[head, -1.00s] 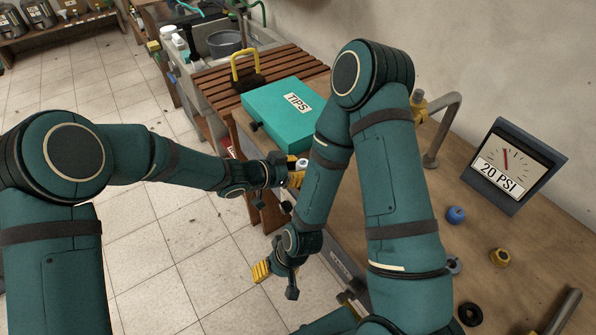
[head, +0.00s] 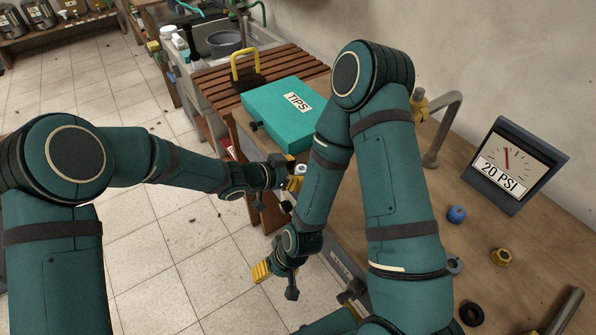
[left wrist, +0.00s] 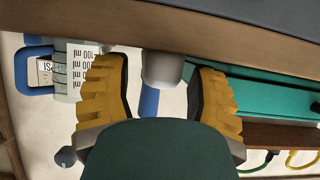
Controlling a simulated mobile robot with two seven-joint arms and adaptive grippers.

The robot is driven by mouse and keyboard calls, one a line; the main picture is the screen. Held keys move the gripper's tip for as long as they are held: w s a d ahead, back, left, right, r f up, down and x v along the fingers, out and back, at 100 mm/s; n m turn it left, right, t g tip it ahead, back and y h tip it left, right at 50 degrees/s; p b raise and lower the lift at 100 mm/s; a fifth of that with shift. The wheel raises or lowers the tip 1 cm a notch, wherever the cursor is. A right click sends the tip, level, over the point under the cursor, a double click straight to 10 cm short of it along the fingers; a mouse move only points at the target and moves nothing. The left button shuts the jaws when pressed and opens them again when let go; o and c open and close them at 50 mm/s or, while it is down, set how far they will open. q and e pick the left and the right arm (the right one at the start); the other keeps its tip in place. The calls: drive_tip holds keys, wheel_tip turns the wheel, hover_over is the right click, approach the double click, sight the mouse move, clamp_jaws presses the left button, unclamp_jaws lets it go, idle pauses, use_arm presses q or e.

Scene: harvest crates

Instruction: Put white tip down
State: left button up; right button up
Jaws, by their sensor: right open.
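My right gripper (head: 276,281) is open and empty, lower down, over the floor in front of the bench.
The teal case (head: 279,117) marked TIPS lies behind the tip. A gauge (head: 514,166) reading 20 PSI, a blue piece (head: 456,214), a brass fitting (head: 501,257) and a black ring (head: 471,314) are on the bench at right. A measuring jug (left wrist: 77,72) shows in the left wrist view.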

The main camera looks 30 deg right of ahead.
use_arm(q)
drive_tip(key=shift+r, duration=0.3)
drive_tip(key=p+v, duration=0.3)
drive_tip(key=v, duration=0.8)
drive_tip(key=s+a+f+n+t+y, duration=0.3)
drive_tip(key=a+f+n+y, duration=0.2)
drive_tip(key=a+f+n, duration=0.75)
use_arm(e)
drive_tip(key=r, duration=0.3)
drive_tip(key=shift+s+r, duration=0.2)
drive_tip(key=shift+s, duration=0.1)
drive_tip(key=shift+o, duration=0.6)
use_arm(q)
drive_tip(key=s+a+f+n+g+y, duration=0.3)
drive_tip(key=s+a+f+n, duration=0.2)
drive_tip(key=s+a, duration=0.6)
drive_tip(key=shift+s+a+f+y, duration=0.25)
drive_tip(key=shift+s+a+y, duration=0.05)
drive_tip(key=shift+a, duration=0.25)
drive_tip(key=shift+n, duration=0.25)
